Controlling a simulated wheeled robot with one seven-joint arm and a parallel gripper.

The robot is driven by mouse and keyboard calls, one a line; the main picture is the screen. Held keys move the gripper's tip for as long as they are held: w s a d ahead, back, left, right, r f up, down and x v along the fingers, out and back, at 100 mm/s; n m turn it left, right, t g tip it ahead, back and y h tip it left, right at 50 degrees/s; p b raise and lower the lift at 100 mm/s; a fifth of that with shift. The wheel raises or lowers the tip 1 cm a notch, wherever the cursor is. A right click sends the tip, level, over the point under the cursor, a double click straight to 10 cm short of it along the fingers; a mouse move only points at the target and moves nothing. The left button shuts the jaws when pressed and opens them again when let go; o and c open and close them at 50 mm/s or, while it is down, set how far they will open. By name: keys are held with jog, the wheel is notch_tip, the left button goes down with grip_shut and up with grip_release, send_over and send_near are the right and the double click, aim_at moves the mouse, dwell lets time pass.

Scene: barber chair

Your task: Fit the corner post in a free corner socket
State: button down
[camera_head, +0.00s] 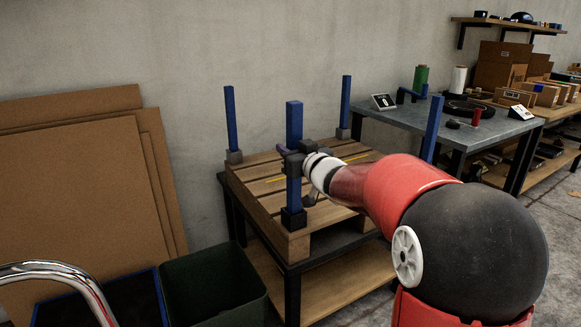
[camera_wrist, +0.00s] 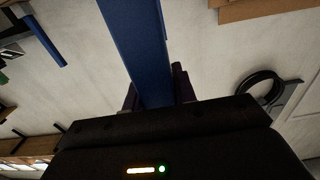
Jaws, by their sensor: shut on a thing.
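My gripper (camera_head: 294,157) is shut on the blue corner post (camera_head: 294,192), holding it around its middle. The post stands upright over the near corner of the wooden pallet (camera_head: 270,222). Its lower end meets the dark corner socket (camera_head: 294,219); I cannot tell how deep it sits. In the wrist view the post (camera_wrist: 138,45) runs between the two dark fingers (camera_wrist: 155,92). Other blue posts stand at the back left corner (camera_head: 231,118), the back right corner (camera_head: 345,103) and the right corner (camera_head: 432,130), whose base is hidden by my arm.
The pallet rests on a dark-framed table with a wooden lower shelf (camera_head: 325,284). A green bin (camera_head: 212,287) and a chrome rail (camera_head: 55,272) are at the front left. Cardboard sheets (camera_head: 80,205) lean on the wall. A grey workbench (camera_head: 440,122) stands at the right.

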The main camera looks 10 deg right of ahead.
jog(key=shift+f, duration=1.7)
jog(key=shift+b, duration=0.3)
jog(key=shift+f, duration=0.1)
jog(key=c, duration=1.1)
grip_release()
